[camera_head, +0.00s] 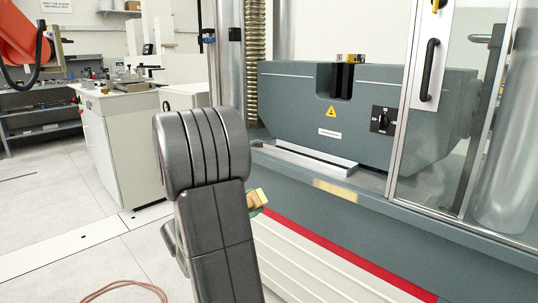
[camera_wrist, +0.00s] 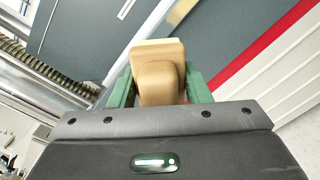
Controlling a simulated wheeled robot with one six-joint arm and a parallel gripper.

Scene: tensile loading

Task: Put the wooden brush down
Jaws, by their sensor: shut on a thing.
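The wooden brush (camera_wrist: 158,66) shows in the wrist view as a pale tan block between the green fingers of my gripper (camera_wrist: 158,88). My gripper is shut on it. In the head view only a small end of the brush (camera_head: 258,198) shows past my dark arm, with a bit of green finger beside it. The rest of the brush and most of my gripper are hidden behind the arm there. The brush is held up in front of the grey testing machine (camera_head: 330,215), near its red stripe. I cannot see its bristles.
A light metal tray (camera_head: 305,160) lies on the machine's ledge, below the grey crosshead (camera_head: 290,105). A framed clear door (camera_head: 440,110) with a black handle stands at the right. A white cabinet (camera_head: 120,150) stands at the left. A reddish cable (camera_head: 125,287) lies on the floor.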

